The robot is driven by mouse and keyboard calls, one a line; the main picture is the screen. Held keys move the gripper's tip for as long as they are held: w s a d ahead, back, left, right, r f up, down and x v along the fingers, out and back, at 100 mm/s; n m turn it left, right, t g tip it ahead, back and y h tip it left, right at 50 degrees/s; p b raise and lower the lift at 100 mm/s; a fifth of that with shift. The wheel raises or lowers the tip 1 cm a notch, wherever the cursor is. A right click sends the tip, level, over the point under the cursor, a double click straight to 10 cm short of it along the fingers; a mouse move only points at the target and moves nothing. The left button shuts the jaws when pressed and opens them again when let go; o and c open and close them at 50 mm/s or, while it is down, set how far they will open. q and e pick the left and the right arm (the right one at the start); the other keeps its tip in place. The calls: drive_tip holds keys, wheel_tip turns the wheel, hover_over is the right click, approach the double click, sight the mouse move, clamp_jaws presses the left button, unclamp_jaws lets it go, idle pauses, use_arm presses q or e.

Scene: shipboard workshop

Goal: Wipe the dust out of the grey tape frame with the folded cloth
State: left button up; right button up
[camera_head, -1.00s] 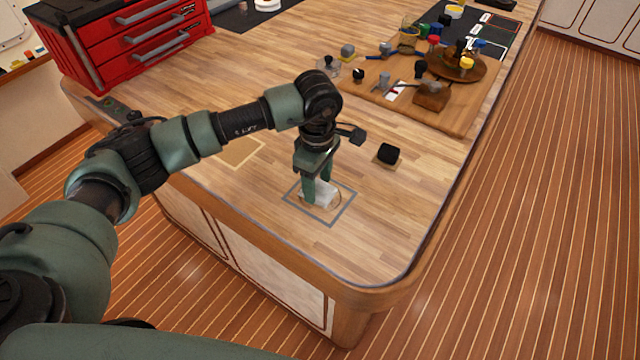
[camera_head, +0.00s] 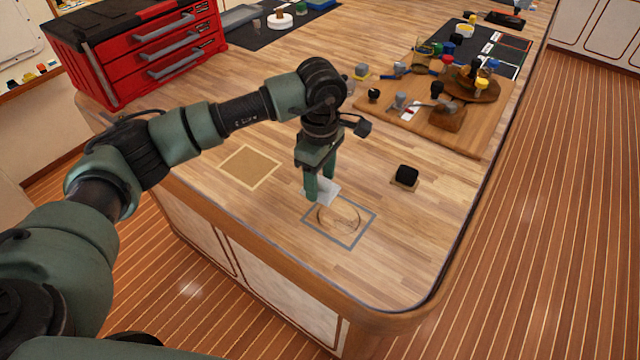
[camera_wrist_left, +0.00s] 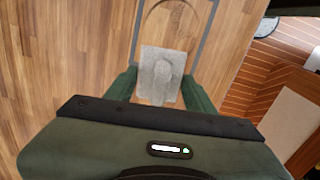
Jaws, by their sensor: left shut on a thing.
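The grey tape frame (camera_head: 326,234) lies on the wooden worktop near its front corner. Inside it is a round brownish dust patch with a darker outline (camera_head: 340,218), partly visible in the wrist view too. My left gripper (camera_head: 320,195) is shut on the pale folded cloth (camera_head: 328,189), over the frame's far-left edge. In the left wrist view the cloth (camera_wrist_left: 160,72) sits between the two fingers and covers the near side of the frame (camera_wrist_left: 208,35). Whether the cloth touches the worktop is unclear. My right gripper is not in view.
A black block on a small tan base (camera_head: 405,175) stands right of the frame. A tan-edged square (camera_head: 249,167) lies to the left. A wooden board (camera_head: 455,125) with stamps and bottles is behind, and a red toolbox (camera_head: 150,50) at back left.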

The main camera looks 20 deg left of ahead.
use_arm(q)
drive_tip(key=shift+w+a+r+p, duration=0.1)
drive_tip(key=shift+a+r+p, duration=0.1)
drive_tip(key=shift+r, duration=0.4)
drive_tip(key=shift+a+r+p, duration=0.1)
drive_tip(key=shift+r+p, duration=0.1)
drive_tip(key=shift+r, duration=0.4)
drive_tip(key=shift+d+r, duration=0.15)
drive_tip(key=shift+r, duration=0.15)
